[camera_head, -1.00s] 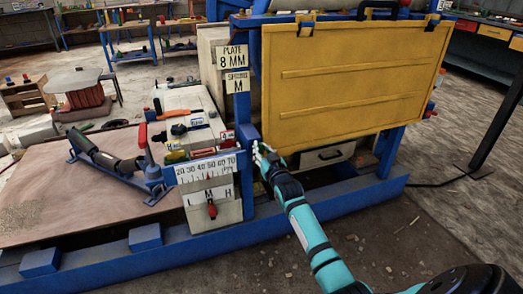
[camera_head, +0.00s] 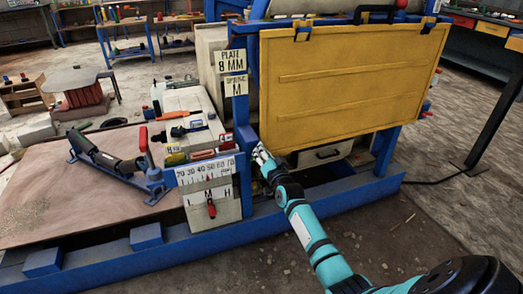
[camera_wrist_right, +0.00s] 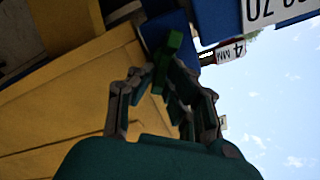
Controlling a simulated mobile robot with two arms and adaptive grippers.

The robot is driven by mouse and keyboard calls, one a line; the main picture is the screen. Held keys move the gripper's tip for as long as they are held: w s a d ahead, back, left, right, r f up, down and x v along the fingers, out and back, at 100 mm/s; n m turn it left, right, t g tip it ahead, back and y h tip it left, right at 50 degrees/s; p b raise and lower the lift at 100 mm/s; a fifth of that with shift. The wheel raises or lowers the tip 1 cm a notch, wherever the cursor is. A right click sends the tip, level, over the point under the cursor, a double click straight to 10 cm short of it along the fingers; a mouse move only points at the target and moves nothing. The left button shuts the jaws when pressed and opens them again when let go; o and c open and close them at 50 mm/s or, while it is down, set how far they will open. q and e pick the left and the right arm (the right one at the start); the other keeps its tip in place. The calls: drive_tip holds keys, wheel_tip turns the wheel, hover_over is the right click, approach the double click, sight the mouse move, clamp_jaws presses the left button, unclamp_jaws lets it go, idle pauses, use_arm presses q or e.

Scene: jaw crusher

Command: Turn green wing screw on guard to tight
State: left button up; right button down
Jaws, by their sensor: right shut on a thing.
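The yellow guard (camera_head: 350,85) hangs on the blue frame in the head view and fills the left of the right wrist view (camera_wrist_right: 60,95). The green wing screw (camera_wrist_right: 168,58) shows in the right wrist view, beside the guard's edge and against a blue block. My right gripper (camera_wrist_right: 163,80) has its fingers on the green screw and is shut on it. In the head view my right gripper (camera_head: 262,152) is at the guard's lower left corner, and the screw is hidden there. My left gripper is not in view.
Tools lie on the grey housing (camera_head: 185,110). A blue base beam (camera_head: 300,208) runs below. The floor at the front right is clear.

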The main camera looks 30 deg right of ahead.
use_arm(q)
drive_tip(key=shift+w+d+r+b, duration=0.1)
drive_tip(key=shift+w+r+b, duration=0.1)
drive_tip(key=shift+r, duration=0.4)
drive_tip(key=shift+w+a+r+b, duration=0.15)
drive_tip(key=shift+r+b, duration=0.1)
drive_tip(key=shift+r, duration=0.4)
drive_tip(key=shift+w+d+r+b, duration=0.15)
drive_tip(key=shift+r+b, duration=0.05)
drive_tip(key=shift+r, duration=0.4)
use_arm(e)
drive_tip(key=shift+s+d+f+m, duration=0.1)
drive_tip(key=shift+f+m, duration=0.15)
drive_tip(key=shift+m, duration=1.4)
drive_tip(key=shift+w+d+f+m, duration=0.1)
drive_tip(key=shift+f+m, duration=0.1)
drive_tip(key=shift+m, duration=1.5)
drive_tip(key=shift+s+d+f+m, duration=0.1)
drive_tip(key=shift+f+m, duration=0.15)
drive_tip(key=shift+m, duration=1.4)
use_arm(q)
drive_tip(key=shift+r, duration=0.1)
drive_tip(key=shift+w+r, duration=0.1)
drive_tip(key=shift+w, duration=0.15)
use_arm(e)
drive_tip(key=c, duration=1.4)
unclamp_jaws()
drive_tip(key=shift+o, duration=0.2)
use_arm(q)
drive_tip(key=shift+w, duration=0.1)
